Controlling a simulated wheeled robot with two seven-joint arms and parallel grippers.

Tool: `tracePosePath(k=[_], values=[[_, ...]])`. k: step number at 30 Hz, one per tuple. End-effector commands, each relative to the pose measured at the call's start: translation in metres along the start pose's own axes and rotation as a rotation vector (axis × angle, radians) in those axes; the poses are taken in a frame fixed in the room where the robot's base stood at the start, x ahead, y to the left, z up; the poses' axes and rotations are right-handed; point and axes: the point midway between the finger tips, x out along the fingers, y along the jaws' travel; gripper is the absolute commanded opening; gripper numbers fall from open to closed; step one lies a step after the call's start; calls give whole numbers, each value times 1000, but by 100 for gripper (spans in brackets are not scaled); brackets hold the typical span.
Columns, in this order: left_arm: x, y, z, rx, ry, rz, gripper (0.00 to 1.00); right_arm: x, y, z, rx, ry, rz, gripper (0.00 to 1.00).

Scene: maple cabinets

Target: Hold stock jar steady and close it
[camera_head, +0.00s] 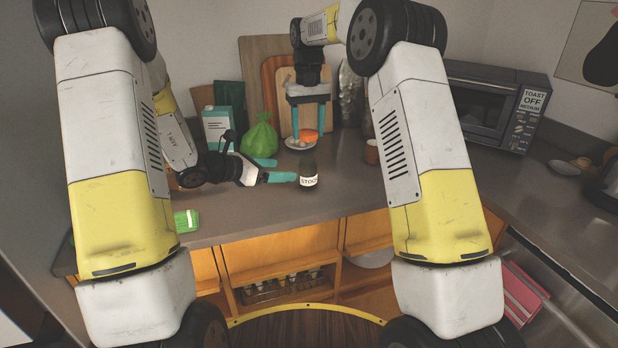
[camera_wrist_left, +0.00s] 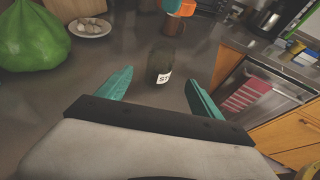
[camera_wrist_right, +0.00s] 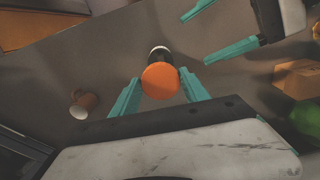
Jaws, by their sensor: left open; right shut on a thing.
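The dark stock jar (camera_head: 308,176), with a white label, stands upright on the counter near its front edge. It also shows in the left wrist view (camera_wrist_left: 161,64). My left gripper (camera_head: 287,170) is open and low at the jar's left. In the left wrist view the jar is ahead, between the lines of the open fingers (camera_wrist_left: 160,80). My right gripper (camera_head: 309,132) points down and is shut on the orange lid (camera_head: 308,136). The lid is above the jar and apart from it. In the right wrist view the lid (camera_wrist_right: 160,80) partly hides the jar (camera_wrist_right: 159,53).
A green bag (camera_head: 260,138) and a plate (camera_head: 299,144) with small pale items are behind the jar. A brown mug (camera_head: 371,152) stands to the right. Cutting boards lean at the back wall. A toaster oven (camera_head: 490,103) is farther right.

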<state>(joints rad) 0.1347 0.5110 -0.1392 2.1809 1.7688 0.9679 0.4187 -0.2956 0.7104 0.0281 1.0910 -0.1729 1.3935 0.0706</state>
Motion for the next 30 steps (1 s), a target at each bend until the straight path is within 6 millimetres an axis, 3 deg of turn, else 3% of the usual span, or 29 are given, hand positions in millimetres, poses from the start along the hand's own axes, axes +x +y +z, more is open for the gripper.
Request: tracePosePath(k=[5,18,24,30], values=[[21,-2,0,1,0,-5,76,0,0,0,0,0,0,16],[99,-1,0,3,0,-3,76,0,0,0,0,0,0,16],[115,-1,0,2,0,-2,76,0,0,0,0,0,0,16],[118,-1,0,2,0,-1,76,0,0,0,0,0,0,16]])
